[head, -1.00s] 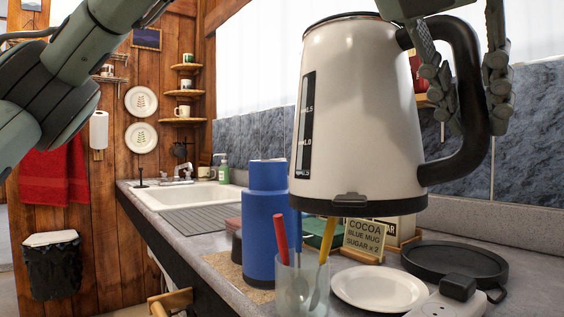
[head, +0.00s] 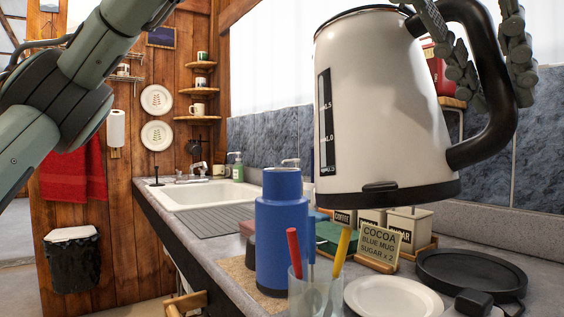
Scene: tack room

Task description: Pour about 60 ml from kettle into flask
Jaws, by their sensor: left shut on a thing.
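The white kettle (head: 385,110) with a black handle and base hangs in the air above the counter, roughly upright with a slight lean. Its level window faces me; its spout is hard to make out. My left gripper (head: 478,65), at the top right, is shut on the kettle's black handle (head: 495,110). The blue flask (head: 282,235) stands upright on the counter, below and left of the kettle and apart from it. I cannot see into its top or the level inside. My right gripper is not in view.
A glass with spoons (head: 312,290) stands close in front of the flask. A white plate (head: 393,300), black round tray (head: 470,274), cocoa sign (head: 380,245) and canisters (head: 408,224) lie to the right. The sink (head: 205,195) is behind left.

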